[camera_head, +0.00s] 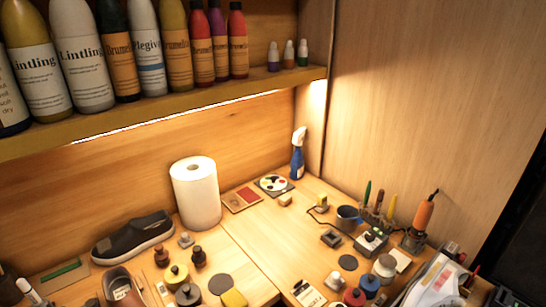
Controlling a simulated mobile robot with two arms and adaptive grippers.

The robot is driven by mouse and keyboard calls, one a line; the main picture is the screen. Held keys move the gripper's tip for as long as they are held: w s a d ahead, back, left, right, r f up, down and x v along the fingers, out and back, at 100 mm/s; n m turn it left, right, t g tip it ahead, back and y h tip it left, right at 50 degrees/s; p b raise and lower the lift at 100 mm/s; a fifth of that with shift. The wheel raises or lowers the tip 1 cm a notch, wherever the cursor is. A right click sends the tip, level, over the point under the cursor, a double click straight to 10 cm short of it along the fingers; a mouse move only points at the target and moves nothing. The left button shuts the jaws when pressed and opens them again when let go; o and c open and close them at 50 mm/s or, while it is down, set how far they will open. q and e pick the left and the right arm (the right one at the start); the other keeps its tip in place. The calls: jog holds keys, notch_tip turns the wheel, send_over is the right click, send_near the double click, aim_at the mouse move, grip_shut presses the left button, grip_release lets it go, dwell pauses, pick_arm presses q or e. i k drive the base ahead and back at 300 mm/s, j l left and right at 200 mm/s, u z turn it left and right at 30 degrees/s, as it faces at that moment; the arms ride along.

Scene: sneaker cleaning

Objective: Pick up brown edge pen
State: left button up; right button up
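Several slim upright pens or tools stand together at the right of the desk in the head view. One is green (367,192), one looks dark brown (379,199), and one is tan-orange (391,206). They are too small to tell for sure which is the brown edge pen. Neither of my grippers shows in this view.
A paper towel roll (196,195) and a dark shoe (133,237) stand at the left. A shelf of bottles (80,57) overhangs the back. The desk's middle is fairly clear.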

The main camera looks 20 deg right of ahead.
aim_at(380, 193)
jog(key=z, duration=1.3)
